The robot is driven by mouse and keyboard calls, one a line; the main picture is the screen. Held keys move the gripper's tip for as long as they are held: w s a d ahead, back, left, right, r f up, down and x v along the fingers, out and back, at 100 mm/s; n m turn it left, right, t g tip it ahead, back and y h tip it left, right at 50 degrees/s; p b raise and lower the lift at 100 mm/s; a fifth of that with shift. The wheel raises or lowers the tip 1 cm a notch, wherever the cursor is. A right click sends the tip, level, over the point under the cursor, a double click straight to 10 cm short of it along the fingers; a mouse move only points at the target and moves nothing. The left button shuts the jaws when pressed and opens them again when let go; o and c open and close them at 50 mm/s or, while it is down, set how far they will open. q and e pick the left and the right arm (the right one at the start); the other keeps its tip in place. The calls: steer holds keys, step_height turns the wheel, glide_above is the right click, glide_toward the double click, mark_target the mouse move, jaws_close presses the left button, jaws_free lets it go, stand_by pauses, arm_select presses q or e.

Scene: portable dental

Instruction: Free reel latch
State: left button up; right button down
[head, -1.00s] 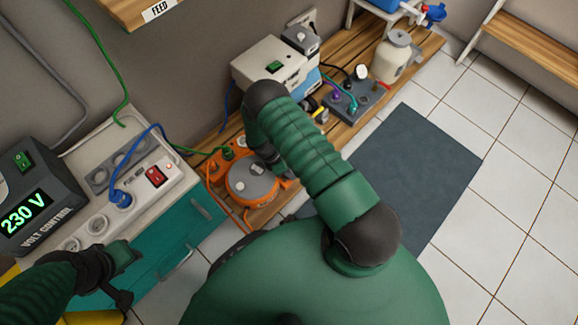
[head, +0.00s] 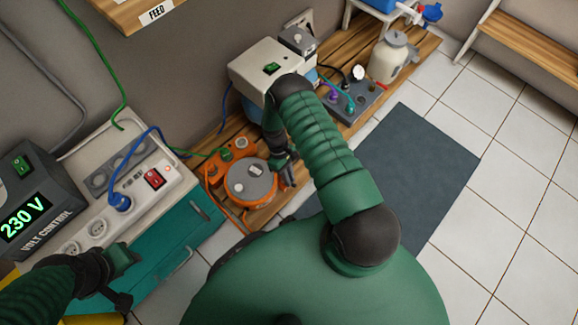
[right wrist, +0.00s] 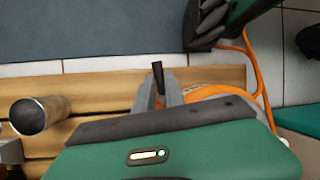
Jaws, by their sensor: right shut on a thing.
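The orange cable reel (head: 250,183) with a grey round top sits on the wooden pallet, beside the teal cabinet. My right gripper (head: 287,172) is at the reel's right side, partly hidden by its own arm in the head view. In the right wrist view its two grey fingers (right wrist: 159,92) are shut on a small dark lever (right wrist: 157,74), which looks like the reel latch. The reel's orange edge (right wrist: 205,91) shows just right of the fingers. My left gripper (head: 124,277) is open and empty over the front of the cabinet.
The wooden pallet (head: 349,128) also bears a white-and-blue unit (head: 268,70), a grey box with knobs (head: 352,102) and a white canister (head: 392,60). A socket strip (head: 153,180) and the volt control (head: 40,195) are at left. Orange and blue cables run near the reel.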

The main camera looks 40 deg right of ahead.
steer(key=shift+w+a+m+y, duration=0.15)
steer(key=shift+m+y, duration=0.25)
steer(key=shift+m, duration=0.4)
steer(key=c, duration=1.4)
jaws_free()
steer(key=p+v, duration=0.6)
steer(key=v, duration=1)
steer(key=shift+r+p, duration=0.3)
steer(key=shift+r, duration=0.05)
